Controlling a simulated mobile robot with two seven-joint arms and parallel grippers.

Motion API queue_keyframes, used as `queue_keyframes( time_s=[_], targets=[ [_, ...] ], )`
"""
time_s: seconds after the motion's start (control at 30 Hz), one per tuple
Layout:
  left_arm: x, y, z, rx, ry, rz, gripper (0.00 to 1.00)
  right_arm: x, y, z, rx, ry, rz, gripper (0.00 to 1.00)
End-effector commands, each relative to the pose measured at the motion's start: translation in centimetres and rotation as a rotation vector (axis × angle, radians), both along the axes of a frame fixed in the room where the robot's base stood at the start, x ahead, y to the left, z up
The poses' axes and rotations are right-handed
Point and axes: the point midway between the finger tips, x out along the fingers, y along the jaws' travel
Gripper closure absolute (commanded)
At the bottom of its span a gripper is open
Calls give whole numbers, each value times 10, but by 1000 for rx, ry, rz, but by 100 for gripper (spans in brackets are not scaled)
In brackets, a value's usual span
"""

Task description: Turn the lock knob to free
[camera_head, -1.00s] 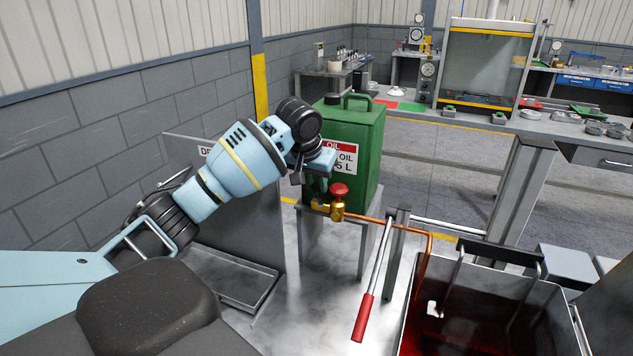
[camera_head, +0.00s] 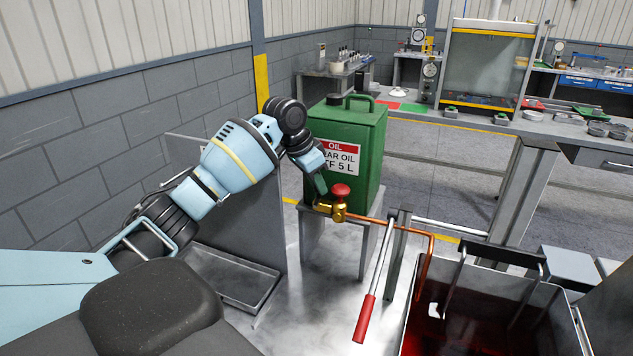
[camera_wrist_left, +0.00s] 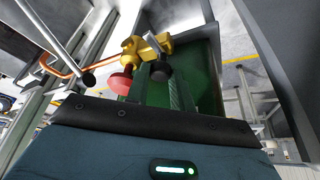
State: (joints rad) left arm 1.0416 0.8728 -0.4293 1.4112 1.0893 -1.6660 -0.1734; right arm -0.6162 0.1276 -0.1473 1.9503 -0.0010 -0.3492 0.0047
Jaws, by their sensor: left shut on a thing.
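A brass valve (camera_head: 328,207) with a red round knob (camera_head: 341,191) sits on a copper pipe in front of the green oil can (camera_head: 362,150). In the left wrist view the valve (camera_wrist_left: 147,46) carries the red knob (camera_wrist_left: 121,83) on one side and a small black knob (camera_wrist_left: 159,71) on its near end. My left gripper (camera_head: 321,187) reaches down to the valve's left end, beside the red knob. Its fingers (camera_wrist_left: 160,88) are shut on the black knob, which the gripper hides in the head view. I cannot read the lock's setting. My right gripper is not in view.
A red-handled lever (camera_head: 364,318) stands right of the valve. A metal tank (camera_head: 535,305) with red liquid is at lower right.

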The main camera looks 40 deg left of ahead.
Motion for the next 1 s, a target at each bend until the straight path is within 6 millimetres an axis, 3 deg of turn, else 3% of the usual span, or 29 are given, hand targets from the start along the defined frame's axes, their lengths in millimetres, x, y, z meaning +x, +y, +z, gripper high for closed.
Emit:
queue_keyframes(
  time_s=[0.4,0.43,0.57,0.87,1.0],
  targets=[
    [0,0,1,1,0,-5,100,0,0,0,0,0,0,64],
    [0,0,1,1,0,-4,74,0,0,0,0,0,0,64],
    [0,0,1,1,0,-4,57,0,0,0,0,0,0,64],
    [0,1,1,1,0,-4,56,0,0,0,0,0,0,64],
    [-4,3,11,1,-2,-4,56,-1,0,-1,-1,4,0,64]
  ],
)
